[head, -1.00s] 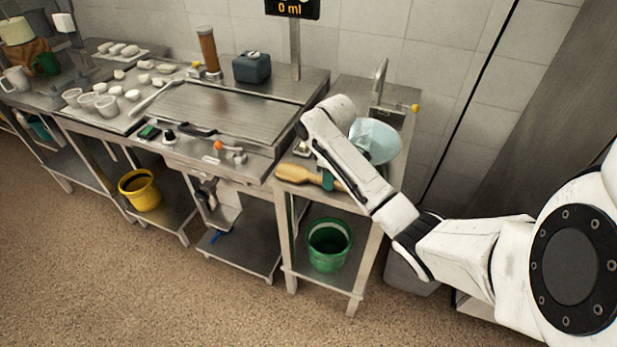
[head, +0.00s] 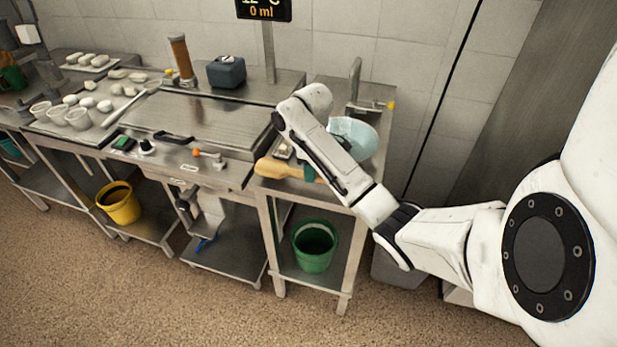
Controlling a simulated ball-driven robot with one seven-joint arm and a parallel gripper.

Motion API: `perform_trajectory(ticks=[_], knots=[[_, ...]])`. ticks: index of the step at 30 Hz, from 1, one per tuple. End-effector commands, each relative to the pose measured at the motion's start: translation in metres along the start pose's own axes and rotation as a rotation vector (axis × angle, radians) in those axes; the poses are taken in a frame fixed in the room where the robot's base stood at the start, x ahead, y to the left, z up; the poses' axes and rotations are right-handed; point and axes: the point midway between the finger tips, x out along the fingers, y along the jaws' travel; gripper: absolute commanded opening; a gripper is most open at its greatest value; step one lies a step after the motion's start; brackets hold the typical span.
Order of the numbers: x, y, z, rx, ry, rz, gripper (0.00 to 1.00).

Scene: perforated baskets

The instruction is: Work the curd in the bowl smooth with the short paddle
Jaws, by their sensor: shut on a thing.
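A pale blue bowl (head: 357,133) is at the right end of the work line, beside the tap, partly behind my forearm. Its inside and any curd are not clearly visible. A tan wooden paddle (head: 270,167) with a green part (head: 308,174) shows at the front of the small steel table (head: 330,195), left of my forearm. Its right end is hidden behind the arm. My arm reaches up over this table, and its far end is above and left of the bowl. My gripper is hidden behind the arm, so what it holds does not show.
A wide steel worktop (head: 200,115) adjoins on the left, with a black-handled tool (head: 173,137) near its front. A blue-grey canister (head: 226,72) stands at the back. A green bucket (head: 315,246) is on the shelf below; a yellow bucket (head: 118,203) is further left.

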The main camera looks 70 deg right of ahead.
Motion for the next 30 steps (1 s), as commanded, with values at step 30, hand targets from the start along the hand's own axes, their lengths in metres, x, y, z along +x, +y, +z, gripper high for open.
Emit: perform_trajectory(ticks=[30], knots=[[-0.046,-0.042,-0.034,0.001,0.0,-0.006,0.0]])
